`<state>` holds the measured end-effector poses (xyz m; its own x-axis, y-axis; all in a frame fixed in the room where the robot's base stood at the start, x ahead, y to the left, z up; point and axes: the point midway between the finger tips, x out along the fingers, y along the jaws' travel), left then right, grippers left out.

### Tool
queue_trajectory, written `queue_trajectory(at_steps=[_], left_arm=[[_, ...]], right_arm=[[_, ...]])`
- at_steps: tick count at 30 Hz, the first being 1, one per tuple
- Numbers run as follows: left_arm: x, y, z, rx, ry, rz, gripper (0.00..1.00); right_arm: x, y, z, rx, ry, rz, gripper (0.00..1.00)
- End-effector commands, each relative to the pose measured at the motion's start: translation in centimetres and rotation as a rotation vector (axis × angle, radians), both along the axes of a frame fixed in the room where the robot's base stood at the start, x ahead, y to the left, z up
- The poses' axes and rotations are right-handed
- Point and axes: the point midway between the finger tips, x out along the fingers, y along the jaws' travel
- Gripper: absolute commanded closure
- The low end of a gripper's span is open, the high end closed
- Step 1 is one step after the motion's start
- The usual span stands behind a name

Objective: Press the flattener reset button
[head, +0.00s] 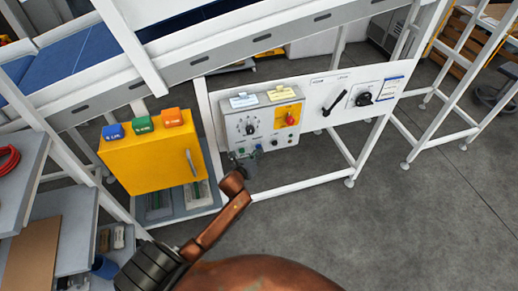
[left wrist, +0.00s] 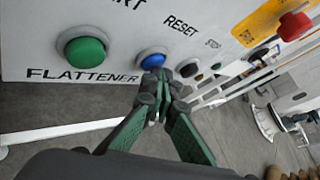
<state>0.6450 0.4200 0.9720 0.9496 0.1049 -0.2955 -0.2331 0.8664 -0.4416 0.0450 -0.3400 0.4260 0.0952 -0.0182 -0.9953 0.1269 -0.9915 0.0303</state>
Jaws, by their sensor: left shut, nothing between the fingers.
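The flattener panel (left wrist: 30,40) fills the upper left of the left wrist view, with the label FLATTENER along its lower edge. A round blue button (left wrist: 152,60) sits below and left of the word RESET. A larger green button (left wrist: 86,52) is to its left. My left gripper (left wrist: 163,84) is shut and empty, its fingertips at the lower right edge of the blue button; I cannot tell whether they touch it. In the head view the left gripper (head: 243,157) is small and dark at the lower edge of the grey control box (head: 256,101). My right gripper is out of view.
A red knob on a yellow plate (head: 287,117) is on the same box. A yellow cabinet (head: 150,165) stands left of it, and a white panel with a black lever (head: 334,97) is to the right. The floor (head: 420,220) at right is clear.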

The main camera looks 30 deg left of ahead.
Motion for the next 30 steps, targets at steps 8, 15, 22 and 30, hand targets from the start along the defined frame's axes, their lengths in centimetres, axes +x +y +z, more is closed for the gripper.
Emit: queue_trajectory(at_steps=[8,15,22,30], left_arm=[[-0.8,-0.9,0.1,-0.001,0.000,0.000,1.00],[-1.2,-1.4,0.1,0.000,-0.001,0.000,1.00],[-1.3,-1.5,0.0,0.000,0.000,0.000,1.00],[-2.8,-3.2,0.1,-0.002,0.001,-0.001,1.00]], right_arm=[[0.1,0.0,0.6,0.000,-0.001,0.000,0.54],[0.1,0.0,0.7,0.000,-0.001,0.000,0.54],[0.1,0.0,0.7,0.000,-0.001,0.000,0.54],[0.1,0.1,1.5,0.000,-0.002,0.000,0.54]])
